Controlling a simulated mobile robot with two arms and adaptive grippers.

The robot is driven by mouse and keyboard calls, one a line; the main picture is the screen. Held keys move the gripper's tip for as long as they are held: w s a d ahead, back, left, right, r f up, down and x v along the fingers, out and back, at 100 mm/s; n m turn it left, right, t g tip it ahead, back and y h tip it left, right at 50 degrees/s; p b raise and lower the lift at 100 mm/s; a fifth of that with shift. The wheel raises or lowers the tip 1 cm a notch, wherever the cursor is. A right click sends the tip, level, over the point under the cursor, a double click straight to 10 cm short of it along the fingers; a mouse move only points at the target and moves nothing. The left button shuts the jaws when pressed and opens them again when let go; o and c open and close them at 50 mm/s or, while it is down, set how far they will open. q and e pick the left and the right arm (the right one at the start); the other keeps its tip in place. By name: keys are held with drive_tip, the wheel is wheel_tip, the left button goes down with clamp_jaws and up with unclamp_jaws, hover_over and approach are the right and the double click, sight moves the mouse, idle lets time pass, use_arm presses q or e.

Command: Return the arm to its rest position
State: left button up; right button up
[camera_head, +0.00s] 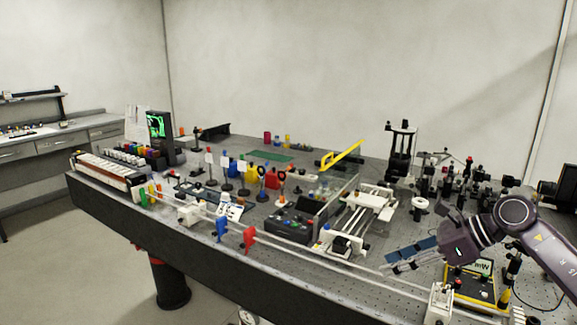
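My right arm (515,215) comes in from the right edge and reaches over the right end of the dark optical bench (230,265). My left gripper is not in view.
A yellow instrument box (472,287) stands below my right arm. Optical mounts (470,180) crowd the bench behind it. A rail stage (365,205), red and blue holders (249,238) and a monitor (157,125) stand farther left. Open floor lies at the lower left.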

drive_tip(key=a+r+m+t+y, duration=0.3)
drive_tip(key=a+m+t+y, duration=0.15)
drive_tip(key=a, duration=0.35)
drive_tip(key=a+r+m+t+y, duration=0.3)
drive_tip(key=a+m, duration=0.3)
drive_tip(key=a, duration=0.2)
drive_tip(key=s+d+f+m+t+h, duration=0.25)
drive_tip(key=d+f+m+h, duration=0.55)
drive_tip(key=m, duration=0.6)
drive_tip(key=s+d+f+m+t+h, duration=0.1)
drive_tip(key=s+d+f+m+h, duration=0.35)
drive_tip(key=f+m+h, duration=0.65)
drive_tip(key=s+f+m+g+y, duration=0.1)
drive_tip(key=s+f+m+g, duration=0.4)
drive_tip(key=s, duration=0.5)
drive_tip(key=s+f+m+g+y, duration=0.1)
drive_tip(key=s+f+m+g, duration=0.15)
drive_tip(key=s+f, duration=0.55)
drive_tip(key=s+f+m+g+y, duration=0.1)
drive_tip(key=s+f+m+g, duration=0.3)
drive_tip(key=s, duration=0.8)
wheel_tip(320, 180, down, 27)
drive_tip(key=s+n+g, duration=0.1)
drive_tip(key=s+g, duration=0.1)
drive_tip(key=s+d+f+g, duration=0.1)
drive_tip(key=s+d+f, duration=0.2)
drive_tip(key=s+f, duration=1.1)
drive_tip(key=shift+s+f, duration=0.15)
drive_tip(key=shift+s, duration=1.1)
